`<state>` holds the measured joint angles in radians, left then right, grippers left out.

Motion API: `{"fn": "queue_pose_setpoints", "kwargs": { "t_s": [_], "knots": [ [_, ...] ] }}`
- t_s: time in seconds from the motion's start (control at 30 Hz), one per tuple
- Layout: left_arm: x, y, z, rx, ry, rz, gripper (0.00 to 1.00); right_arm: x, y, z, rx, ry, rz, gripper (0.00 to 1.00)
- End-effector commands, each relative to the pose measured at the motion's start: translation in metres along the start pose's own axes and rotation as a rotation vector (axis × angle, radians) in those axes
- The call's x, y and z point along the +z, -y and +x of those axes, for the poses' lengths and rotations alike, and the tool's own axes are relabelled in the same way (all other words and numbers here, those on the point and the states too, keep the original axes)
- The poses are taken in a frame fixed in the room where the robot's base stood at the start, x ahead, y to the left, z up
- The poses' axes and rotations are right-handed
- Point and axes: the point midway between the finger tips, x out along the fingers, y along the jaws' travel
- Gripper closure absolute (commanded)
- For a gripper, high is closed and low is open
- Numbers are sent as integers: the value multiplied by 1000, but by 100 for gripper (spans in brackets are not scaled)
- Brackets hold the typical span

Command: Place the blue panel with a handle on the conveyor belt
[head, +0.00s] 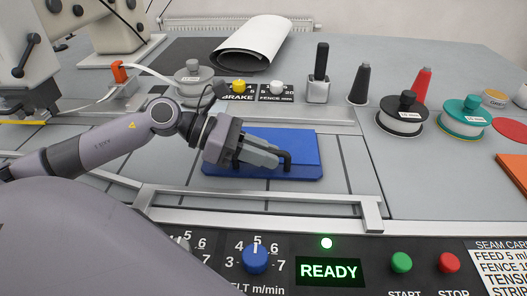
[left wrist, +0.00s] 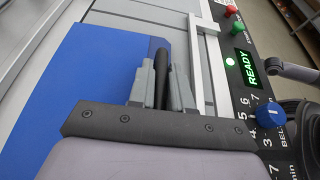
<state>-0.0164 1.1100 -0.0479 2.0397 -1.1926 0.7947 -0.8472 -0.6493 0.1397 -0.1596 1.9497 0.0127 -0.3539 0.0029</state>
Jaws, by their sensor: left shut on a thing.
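The blue panel (head: 303,145) lies flat over the grey conveyor belt (head: 352,182), between the front and back rails; I cannot tell whether it touches the belt. Its dark handle (head: 287,161) stands up near its right part. My left gripper (head: 276,157) reaches in from the left and is shut on the handle. In the left wrist view, the gripper (left wrist: 156,82) has its grey fingers around the dark handle (left wrist: 165,58), and the blue panel (left wrist: 65,90) spreads to the left. The fingers hide part of the handle. My right gripper is not in view.
A metal front rail (head: 260,207) runs before the belt, above a control panel with a blue knob (head: 256,258) and a lit READY display (head: 328,271). Black (head: 402,115) and green (head: 465,118) spools stand at the right. The belt right of the panel is clear.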

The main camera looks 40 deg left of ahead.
Motion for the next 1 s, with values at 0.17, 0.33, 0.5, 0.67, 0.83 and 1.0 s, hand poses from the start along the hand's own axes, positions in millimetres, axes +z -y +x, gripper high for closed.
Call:
{"fn": "queue_pose_setpoints", "kwargs": {
  "t_s": [0.17, 0.33, 0.5, 0.67, 0.83, 1.0],
  "knots": [
    [-1, 0, 0, -1, -2, -4, 56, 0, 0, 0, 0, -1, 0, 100],
    [0, 0, 0, -1, -1, -3, 56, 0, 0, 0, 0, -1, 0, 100],
    [-1, 0, -1, 0, -1, -3, 56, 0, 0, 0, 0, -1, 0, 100],
    [-2, 0, -9, 1, -2, -5, 56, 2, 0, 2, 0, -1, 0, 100],
    [-3, 0, -23, -1, -4, -5, 56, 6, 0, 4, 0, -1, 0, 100],
    [-2, 0, -38, -1, -2, -6, 56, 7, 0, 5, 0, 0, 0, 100]
  ]
}}
